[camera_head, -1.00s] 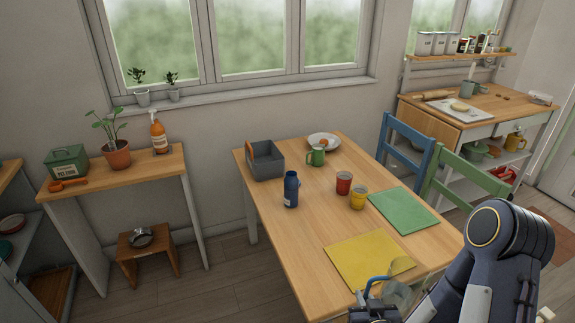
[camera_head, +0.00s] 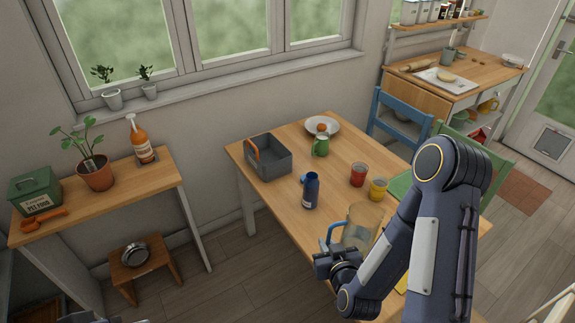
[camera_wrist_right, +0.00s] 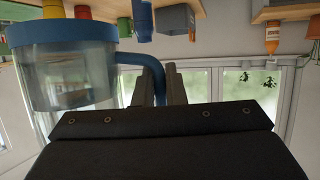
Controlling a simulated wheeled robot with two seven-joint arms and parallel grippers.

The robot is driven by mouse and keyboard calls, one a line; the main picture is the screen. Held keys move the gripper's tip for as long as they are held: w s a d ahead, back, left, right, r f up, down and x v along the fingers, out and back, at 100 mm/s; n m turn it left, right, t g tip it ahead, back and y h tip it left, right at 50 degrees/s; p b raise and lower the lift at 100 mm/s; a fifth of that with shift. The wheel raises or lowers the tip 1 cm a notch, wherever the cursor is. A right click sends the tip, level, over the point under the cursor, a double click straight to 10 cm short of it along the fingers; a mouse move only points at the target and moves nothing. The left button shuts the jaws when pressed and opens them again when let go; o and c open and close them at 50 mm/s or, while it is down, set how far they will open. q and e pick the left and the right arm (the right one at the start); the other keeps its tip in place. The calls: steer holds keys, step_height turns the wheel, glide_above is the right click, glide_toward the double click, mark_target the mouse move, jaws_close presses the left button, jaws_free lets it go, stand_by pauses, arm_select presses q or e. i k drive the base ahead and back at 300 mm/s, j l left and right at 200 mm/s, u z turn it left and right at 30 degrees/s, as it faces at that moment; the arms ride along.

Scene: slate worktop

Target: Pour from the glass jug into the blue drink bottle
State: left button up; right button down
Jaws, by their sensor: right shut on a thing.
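The glass jug (camera_head: 364,222) is clear with a blue handle (camera_head: 329,237). It is held near the front edge of the table, to the right of and nearer than the blue drink bottle (camera_head: 311,190). My right gripper (camera_head: 331,258) is shut on the jug's handle. The right wrist view shows the fingers (camera_wrist_right: 160,85) on either side of the handle, with the jug's blue rim (camera_wrist_right: 60,33) beside them. The bottle stands upright on the table, apart from the jug. I cannot tell how full the jug is. My left gripper is not in view.
A red cup (camera_head: 358,175) and a yellow cup (camera_head: 378,188) stand right of the bottle. My right arm covers most of the placemats.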

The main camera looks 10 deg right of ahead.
mark_target(311, 184)
steer(key=i+j, duration=0.8)
steer(key=j, duration=0.25)
steer(key=i+j, duration=0.45)
